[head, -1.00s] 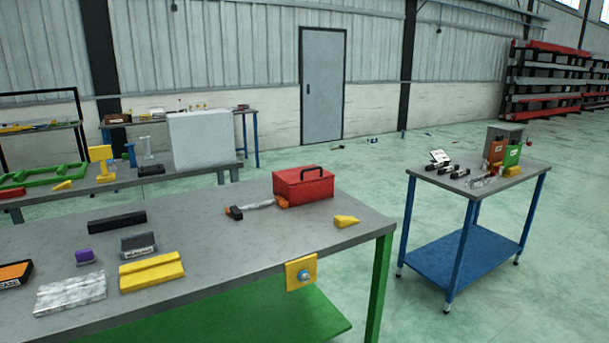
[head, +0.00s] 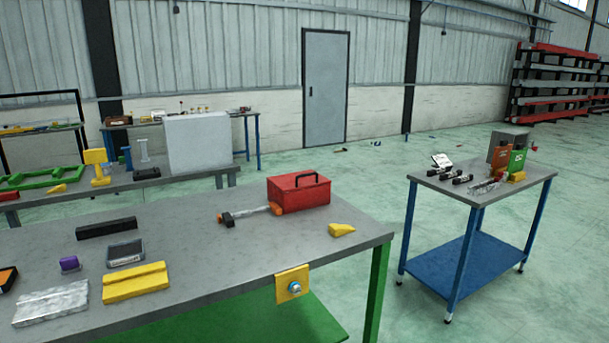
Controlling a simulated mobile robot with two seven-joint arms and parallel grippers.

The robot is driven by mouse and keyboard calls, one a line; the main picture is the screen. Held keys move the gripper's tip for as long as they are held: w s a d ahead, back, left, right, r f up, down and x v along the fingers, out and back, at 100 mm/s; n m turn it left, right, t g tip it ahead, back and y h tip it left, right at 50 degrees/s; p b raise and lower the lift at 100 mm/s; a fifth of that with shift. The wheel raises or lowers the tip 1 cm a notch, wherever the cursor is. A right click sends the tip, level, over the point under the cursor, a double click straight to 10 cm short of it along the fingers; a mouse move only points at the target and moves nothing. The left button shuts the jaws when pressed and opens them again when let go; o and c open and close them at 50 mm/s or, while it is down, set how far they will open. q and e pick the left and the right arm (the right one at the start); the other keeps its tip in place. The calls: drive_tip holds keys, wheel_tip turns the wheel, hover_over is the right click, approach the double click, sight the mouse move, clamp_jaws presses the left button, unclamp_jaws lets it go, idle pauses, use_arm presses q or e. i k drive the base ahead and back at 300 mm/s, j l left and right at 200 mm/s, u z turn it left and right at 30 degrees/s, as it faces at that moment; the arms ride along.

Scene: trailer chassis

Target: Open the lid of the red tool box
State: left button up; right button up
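The red tool box (head: 298,194) stands at the far right part of the grey workbench in the head view. Its lid looks closed, with a dark handle (head: 307,178) on top. A hammer (head: 252,213) with an orange grip end lies just left of the box, its orange end close to or touching it. Neither of my grippers is in view.
The workbench (head: 220,250) also holds a yellow wedge (head: 342,230), a yellow block (head: 136,282), a black bar (head: 106,228) and a silver block (head: 50,303). A blue cart (head: 440,270) with several items stands to the right. Green floor (head: 390,190) lies open between them.

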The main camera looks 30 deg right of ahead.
sight(294, 181)
drive_tip(key=i+l+u, duration=0.1)
drive_tip(key=l+u, duration=0.2)
drive_tip(key=l, duration=1.05)
drive_tip(key=l+u, duration=0.3)
drive_tip(key=l, duration=1.05)
